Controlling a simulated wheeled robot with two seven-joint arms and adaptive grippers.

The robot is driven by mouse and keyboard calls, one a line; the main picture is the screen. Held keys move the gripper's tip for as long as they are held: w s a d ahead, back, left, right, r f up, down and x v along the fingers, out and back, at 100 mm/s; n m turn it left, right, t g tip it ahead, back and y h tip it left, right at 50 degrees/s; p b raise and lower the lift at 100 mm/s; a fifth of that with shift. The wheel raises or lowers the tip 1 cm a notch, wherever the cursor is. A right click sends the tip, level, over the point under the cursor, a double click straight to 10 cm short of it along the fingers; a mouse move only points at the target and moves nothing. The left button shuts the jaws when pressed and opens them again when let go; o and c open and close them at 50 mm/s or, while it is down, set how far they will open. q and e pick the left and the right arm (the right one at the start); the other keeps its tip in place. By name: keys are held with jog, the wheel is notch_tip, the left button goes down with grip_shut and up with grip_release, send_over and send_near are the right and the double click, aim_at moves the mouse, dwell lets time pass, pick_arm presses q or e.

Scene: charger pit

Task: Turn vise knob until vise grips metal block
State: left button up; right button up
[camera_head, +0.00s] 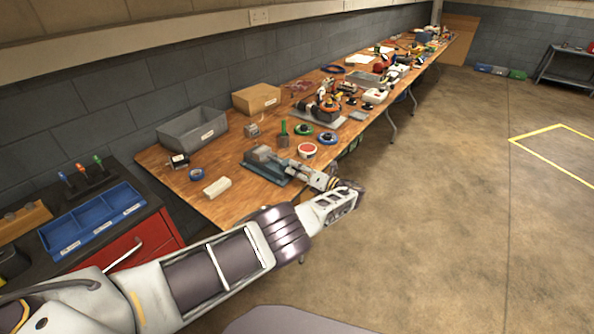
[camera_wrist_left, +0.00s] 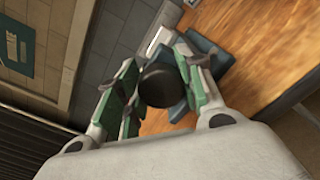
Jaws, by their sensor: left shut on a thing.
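The blue-grey vise (camera_head: 268,168) sits at the front edge of the wooden workbench in the head view, its screw end toward the aisle. The round dark vise knob (camera_wrist_left: 160,84) lies between the green-padded fingers of my left gripper (camera_wrist_left: 157,88) in the left wrist view. My left gripper (camera_head: 333,184) is shut on the knob, at the vise's outer end. The gripper hides the knob in the head view. I cannot clearly tell the metal block from the vise jaws, nor whether there is a gap. My right gripper is in neither view.
The workbench (camera_head: 222,168) holds a grey bin (camera_head: 192,130), a cardboard box (camera_head: 256,99), a white block (camera_head: 217,188), tape rolls and a green-handled tool (camera_head: 283,135) near the vise. A red cabinet (camera_head: 130,250) with a blue tray (camera_head: 92,220) stands left.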

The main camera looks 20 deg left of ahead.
pick_arm(q)
jog(key=shift+f+m, duration=0.1)
jog(key=shift+m, duration=0.7)
jog(key=m, duration=0.3)
jog(key=shift+f, duration=0.1)
jog(key=m, duration=0.6)
jog(key=shift+m, duration=0.8)
jog(key=shift+b, duration=0.3)
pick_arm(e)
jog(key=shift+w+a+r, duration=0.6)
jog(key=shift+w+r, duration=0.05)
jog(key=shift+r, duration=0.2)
